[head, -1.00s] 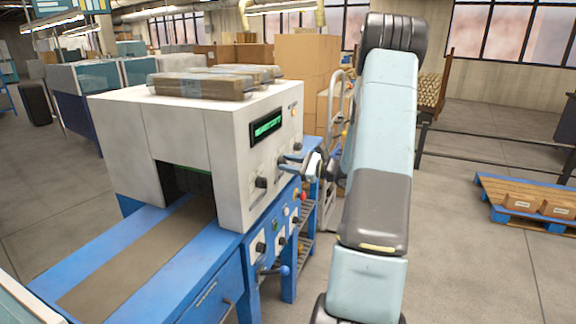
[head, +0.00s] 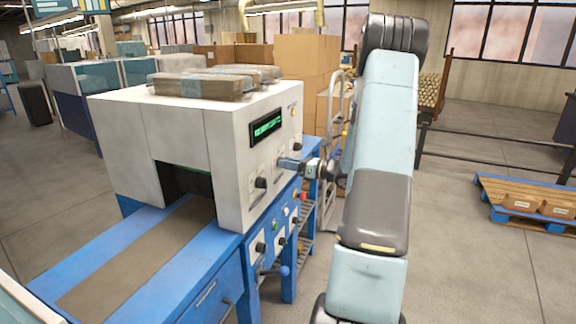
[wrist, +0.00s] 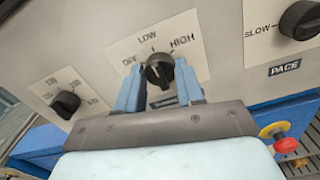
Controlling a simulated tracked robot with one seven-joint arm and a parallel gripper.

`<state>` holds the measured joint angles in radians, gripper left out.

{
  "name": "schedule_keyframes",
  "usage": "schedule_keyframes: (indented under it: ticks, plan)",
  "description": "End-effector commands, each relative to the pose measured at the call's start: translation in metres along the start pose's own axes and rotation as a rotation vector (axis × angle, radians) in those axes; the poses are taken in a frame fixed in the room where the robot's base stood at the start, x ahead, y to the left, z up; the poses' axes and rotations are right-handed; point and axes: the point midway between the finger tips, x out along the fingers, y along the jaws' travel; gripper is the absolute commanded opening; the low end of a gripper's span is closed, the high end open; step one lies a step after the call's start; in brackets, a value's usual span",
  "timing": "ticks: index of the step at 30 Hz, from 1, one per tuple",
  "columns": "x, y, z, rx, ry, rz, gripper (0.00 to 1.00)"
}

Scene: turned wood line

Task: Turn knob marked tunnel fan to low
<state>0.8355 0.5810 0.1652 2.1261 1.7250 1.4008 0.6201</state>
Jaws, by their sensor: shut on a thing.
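In the wrist view a black rotary knob (wrist: 159,71) sits on a white label plate marked OFF, LOW and HIGH. My gripper (wrist: 159,80) has its two blue fingers around the knob, one on each side, and is shut on it. The knob's upper end appears to lie near LOW, but its exact setting is hard to tell. The knob's name below it is hidden by my gripper, so I cannot read "tunnel fan". In the head view my gripper (head: 288,164) is at the front panel of the white machine (head: 225,140), and the knob is hidden there.
A knob marked PACE (wrist: 300,20) is to the right in the wrist view, and a numbered knob (wrist: 66,104) is to the left. A red button (wrist: 286,145) is at lower right. A green display (head: 267,126) is above my gripper.

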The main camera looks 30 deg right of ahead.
Motion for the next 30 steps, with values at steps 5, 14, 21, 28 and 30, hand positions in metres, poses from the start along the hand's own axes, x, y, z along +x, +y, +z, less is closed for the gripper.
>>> schedule_keyframes:
  ticks: [5,14,21,28,30]
  plan:
    - [-0.0003,0.0012,-0.003,0.026,0.005,0.002,0.07]
    - [-0.0003,0.0009,-0.0027,0.027,0.004,0.001,0.07]
    - [-0.0002,0.0004,-0.0015,0.025,0.002,0.0,0.54]
    - [-0.0002,0.0,-0.0005,0.023,0.001,0.0,0.63]
    - [-0.0003,-0.0001,-0.0003,0.023,0.001,0.0,0.63]
